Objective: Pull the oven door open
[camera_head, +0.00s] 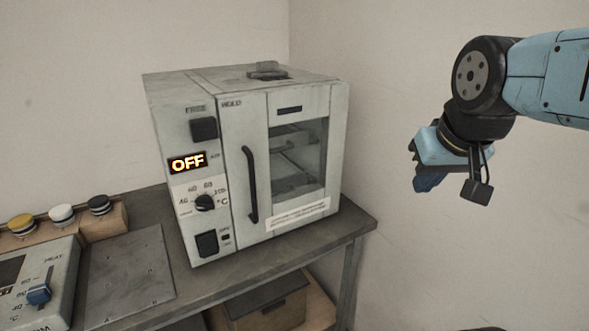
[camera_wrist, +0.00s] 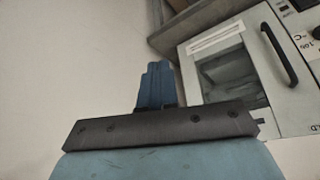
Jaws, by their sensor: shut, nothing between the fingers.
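The oven (camera_head: 180,110) is a pale grey box on a dark table, with its door (camera_head: 256,120) shut. The door has a glass window (camera_head: 299,160) and a black vertical handle (camera_head: 250,185) on its left side. The display reads OFF. My gripper (camera_head: 428,183) is in the air to the right of the oven, apart from the door and handle. In the wrist view my gripper (camera_wrist: 157,68) has its blue fingers together with nothing between them. The wrist view shows the oven turned over, with the handle (camera_wrist: 279,55) at the upper right.
The dark table (camera_head: 330,238) carries the oven and ends just right of it. A flat metal plate (camera_head: 128,275) and a control box (camera_head: 40,290) with a blue knob lie to the left. A box (camera_head: 268,305) sits on the shelf below. Space right of the oven is free up to the wall.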

